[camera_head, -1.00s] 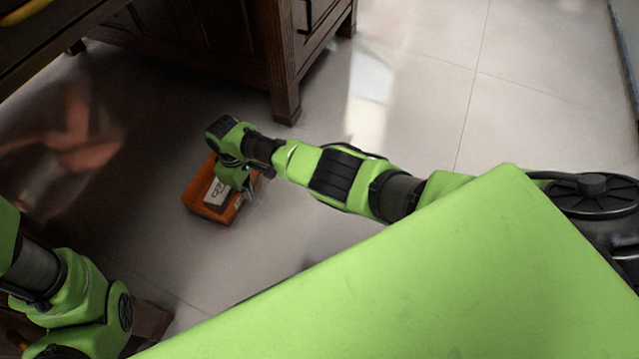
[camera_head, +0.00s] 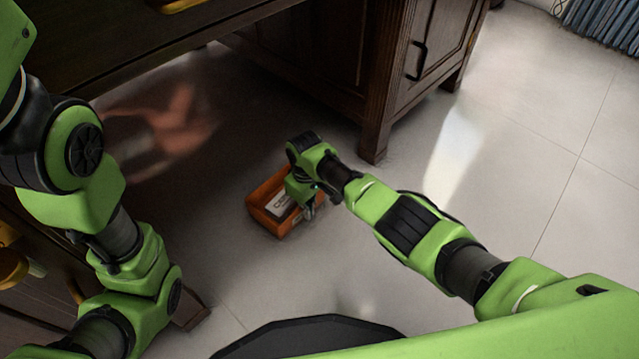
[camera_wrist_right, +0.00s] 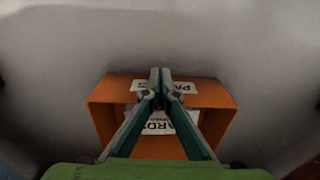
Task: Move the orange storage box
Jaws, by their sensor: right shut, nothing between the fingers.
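The orange storage box (camera_head: 264,217) is open-topped and stands on the floor, with white printed labels or papers inside and on its wall. In the right wrist view the box (camera_wrist_right: 104,124) fills the middle, with part of its near side hidden by my gripper. My right gripper (camera_head: 309,209) points down at the box's right side. In the wrist view its fingertips (camera_wrist_right: 160,86) meet with nothing between them, in front of the box's far wall; I cannot tell whether they touch it. My left arm shows at the left, but its gripper is not visible.
A dark wooden desk (camera_head: 190,50) spans the top left, and its cabinet leg (camera_head: 374,140) stands just behind and right of the box. Pale floor tiles (camera_head: 520,170) are clear to the right. A dark wooden piece stands at the lower left.

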